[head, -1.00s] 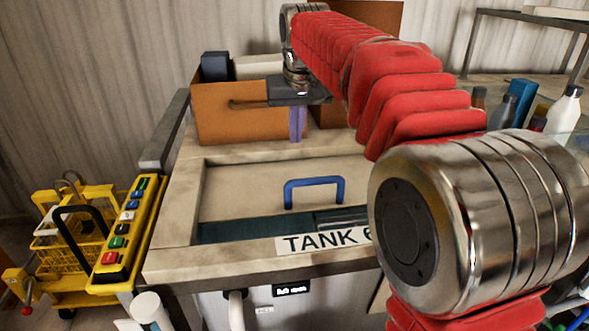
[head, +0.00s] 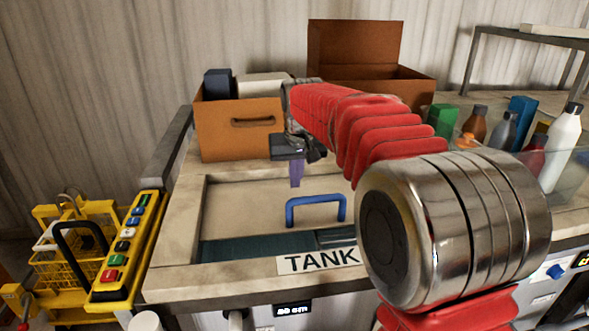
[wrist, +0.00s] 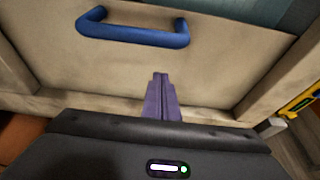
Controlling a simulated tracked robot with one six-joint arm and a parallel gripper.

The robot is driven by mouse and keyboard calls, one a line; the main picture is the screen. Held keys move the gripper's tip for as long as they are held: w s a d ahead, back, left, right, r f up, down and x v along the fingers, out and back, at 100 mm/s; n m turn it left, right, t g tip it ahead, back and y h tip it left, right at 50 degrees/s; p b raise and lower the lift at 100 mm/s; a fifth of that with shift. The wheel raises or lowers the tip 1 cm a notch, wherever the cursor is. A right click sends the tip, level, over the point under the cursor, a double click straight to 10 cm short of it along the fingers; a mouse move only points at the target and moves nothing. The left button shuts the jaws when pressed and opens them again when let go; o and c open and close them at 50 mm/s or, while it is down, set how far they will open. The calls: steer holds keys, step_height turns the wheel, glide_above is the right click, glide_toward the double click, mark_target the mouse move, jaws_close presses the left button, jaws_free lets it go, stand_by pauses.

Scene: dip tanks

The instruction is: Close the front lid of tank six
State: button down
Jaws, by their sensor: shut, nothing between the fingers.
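The beige lid (head: 250,212) of tank six lies flat in the tank's frame, with a dark teal gap (head: 255,248) showing along its front edge. A blue handle (head: 315,207) stands on the lid; it also shows at the top of the wrist view (wrist: 135,32). My gripper (head: 296,182) is shut and empty, its purple fingers pointing down over the rear part of the lid, behind the handle. In the wrist view the fingertips (wrist: 160,78) are apart from the handle. The "TANK" label (head: 318,261) is on the front rim, its number hidden by my arm.
A brown box (head: 235,145) stands behind the lid, with an open brown box (head: 350,60) further back. Bottles (head: 565,135) in a clear bin stand at right. A yellow button panel (head: 128,245) and a yellow basket rack (head: 75,260) are at left.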

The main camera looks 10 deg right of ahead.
steer(key=shift+s+f, duration=0.15)
steer(key=shift+s, duration=1.7)
steer(key=shift+s, duration=0.1)
